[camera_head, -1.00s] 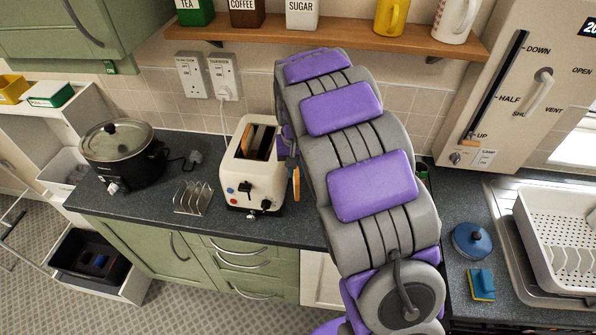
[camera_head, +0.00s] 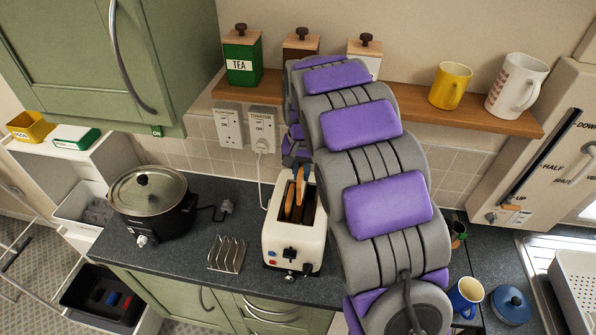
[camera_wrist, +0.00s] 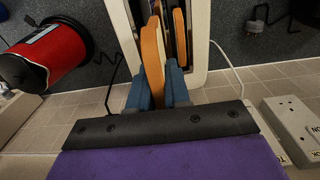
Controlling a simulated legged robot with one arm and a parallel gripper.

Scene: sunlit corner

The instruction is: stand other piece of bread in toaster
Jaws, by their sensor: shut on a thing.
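The cream toaster (camera_head: 283,240) stands on the counter left of my arm. One slice of bread (camera_head: 289,203) stands in its left slot in the head view; this slice is on the right in the wrist view (camera_wrist: 180,35). My gripper (camera_wrist: 158,88) is shut on the other slice (camera_wrist: 153,58), gripped between its blue fingers. This held slice (camera_head: 301,180) is upright over the toaster's right slot in the head view. I cannot tell how far its lower end is in the slot. My arm hides part of the toaster's surroundings.
A toast rack (camera_head: 227,254) and a black slow cooker (camera_head: 150,205) stand left of the toaster. Wall sockets (camera_head: 245,128) with a plugged cord are behind. A shelf (camera_head: 400,104) with canisters and mugs hangs above. A red container (camera_wrist: 48,52) shows in the wrist view.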

